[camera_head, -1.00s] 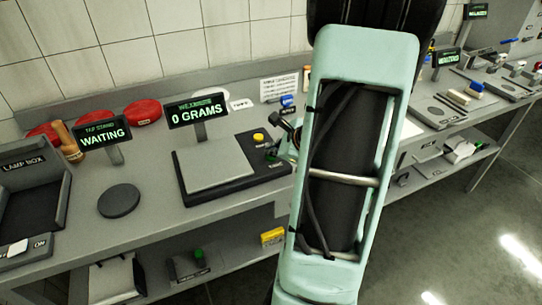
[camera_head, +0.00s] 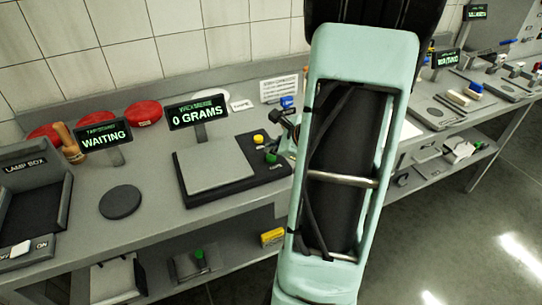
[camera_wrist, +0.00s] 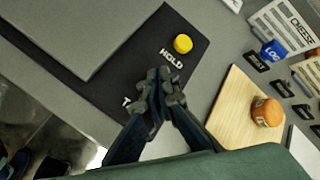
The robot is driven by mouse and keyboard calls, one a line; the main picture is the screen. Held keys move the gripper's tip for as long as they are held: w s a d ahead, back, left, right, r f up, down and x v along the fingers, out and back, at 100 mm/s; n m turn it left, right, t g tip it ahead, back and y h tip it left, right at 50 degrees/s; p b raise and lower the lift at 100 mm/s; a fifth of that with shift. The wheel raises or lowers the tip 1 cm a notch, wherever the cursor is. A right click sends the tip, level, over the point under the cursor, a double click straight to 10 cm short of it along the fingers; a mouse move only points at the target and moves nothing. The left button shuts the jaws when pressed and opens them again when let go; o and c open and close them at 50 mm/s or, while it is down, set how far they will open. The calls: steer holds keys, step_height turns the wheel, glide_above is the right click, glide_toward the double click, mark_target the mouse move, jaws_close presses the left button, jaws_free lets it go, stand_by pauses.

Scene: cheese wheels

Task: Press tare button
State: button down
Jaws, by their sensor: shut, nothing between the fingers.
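The scale (camera_head: 215,163) has a grey plate on a black base, and its display (camera_head: 197,113) reads 0 GRAMS. The green button (camera_head: 271,158) is on the base's right side, in front of the yellow button (camera_head: 258,139). In the wrist view the yellow button (camera_wrist: 183,43) has the word HOLD beside it. A label starting with T is partly covered by my fingers, and the green button is hidden there. My gripper (camera_wrist: 160,88) is shut and empty over the base. In the head view its dark tip (camera_head: 279,118) is above and right of the green button, apart from it.
A wooden board (camera_wrist: 236,108) with a small orange-brown round item (camera_wrist: 267,112) lies right of the scale in the wrist view. A blue stamp-like item (camera_wrist: 272,50) stands beyond it. A grey disc (camera_head: 120,201) and a WAITING display (camera_head: 103,134) are left of the scale.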

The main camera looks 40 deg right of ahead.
mark_target(272, 158)
steer(key=shift+r, duration=0.1)
step_height(272, 158, up, 5)
steer(key=p, duration=0.4)
stand_by(0.8)
steer(key=w+a+r+n+t, duration=0.1)
steer(key=w+a+r+n, duration=0.5)
steer(key=r, duration=0.4)
steer(key=w+a+r+n+t, duration=0.1)
steer(key=w+a+r+n, duration=0.4)
steer(key=r+n, duration=0.4)
steer(key=w+a+r+n+t, duration=0.1)
steer(key=w+a+r+n, duration=0.45)
steer(key=r, duration=0.55)
steer(key=s+a+f+n+g+y+p, duration=0.1)
steer(key=s+a+f+n+g, duration=0.1)
steer(key=s+a, duration=0.5)
steer(key=s+a+f+n+g+y+p, duration=0.1)
steer(key=s+a+f+n+p, duration=0.15)
steer(key=s, duration=0.75)
steer(key=s+a+f+n+g+h+p, duration=0.1)
steer(key=s+f, duration=0.6)
steer(key=s, duration=0.8)
steer(key=n+g, duration=0.1)
steer(key=g, duration=0.1)
steer(key=shift+a+g+h, duration=0.25)
steer(key=shift+g+h, duration=0.05)
